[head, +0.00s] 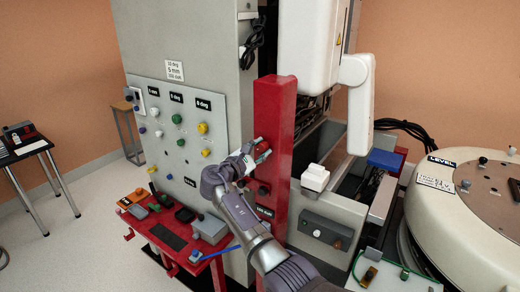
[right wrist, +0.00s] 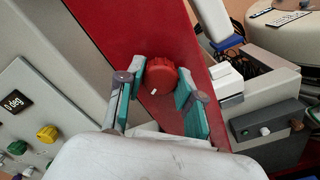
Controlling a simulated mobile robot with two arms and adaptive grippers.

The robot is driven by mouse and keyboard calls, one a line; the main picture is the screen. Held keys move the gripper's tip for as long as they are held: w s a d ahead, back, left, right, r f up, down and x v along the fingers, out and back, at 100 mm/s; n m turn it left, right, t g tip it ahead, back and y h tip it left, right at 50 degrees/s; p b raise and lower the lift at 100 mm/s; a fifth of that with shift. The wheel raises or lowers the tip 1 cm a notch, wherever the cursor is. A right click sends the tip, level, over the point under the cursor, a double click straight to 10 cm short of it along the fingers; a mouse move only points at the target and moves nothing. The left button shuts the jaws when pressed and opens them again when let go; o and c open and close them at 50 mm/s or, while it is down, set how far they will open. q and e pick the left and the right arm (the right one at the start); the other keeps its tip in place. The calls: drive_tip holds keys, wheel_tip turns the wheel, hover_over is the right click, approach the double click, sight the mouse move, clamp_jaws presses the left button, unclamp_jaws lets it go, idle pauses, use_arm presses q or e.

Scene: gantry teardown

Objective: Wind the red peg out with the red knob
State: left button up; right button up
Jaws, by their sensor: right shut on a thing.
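The red knob (right wrist: 160,74) sits on the face of the red column (right wrist: 112,28) in the right wrist view. It is round and ribbed, with a short white mark near its lower edge. In the head view my right gripper (head: 258,155) reaches the front of the red column (head: 275,110), and the knob (head: 261,142) is partly hidden by the fingers. I cannot make out the red peg in either view. My left gripper is not in view.
Left of the column is a grey panel (head: 158,115) with colored knobs. Below it is a red shelf (head: 150,236) with small parts. A dark knob (head: 264,189) is lower on the column. A grey box (head: 326,230) and a white round machine (head: 450,230) stand at right.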

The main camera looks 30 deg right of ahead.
drive_tip(key=o, duration=1.2)
drive_tip(key=shift+c, duration=0.2)
drive_tip(key=v, duration=1.2)
drive_tip(key=shift+f, duration=0.1)
